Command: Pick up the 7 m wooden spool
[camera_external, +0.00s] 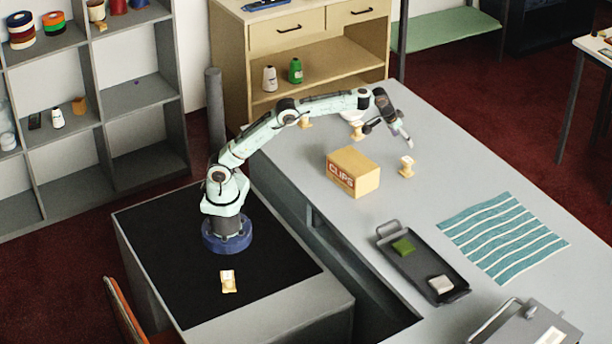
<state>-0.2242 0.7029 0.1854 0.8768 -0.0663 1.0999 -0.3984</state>
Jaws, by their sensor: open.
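Several small pale wooden spools show, and any length labels are too small to read, so I cannot tell which is the 7 m one. One spool (406,167) stands on the grey counter just right of the CLIPS box. Another spool (305,121) stands near the counter's back left edge, behind my arm. A third spool (228,281) is on the black top in front of my base. My gripper (407,142) is open and appears empty. In the picture it is just above the spool beside the box, apart from it.
The cardboard CLIPS box (353,172) stands left of and below my gripper. A whitish dish (353,116) is partly hidden behind my arm. A dark tray (419,273) holds a green and a whitish block. A striped teal cloth (503,237) lies at right. The counter between is clear.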

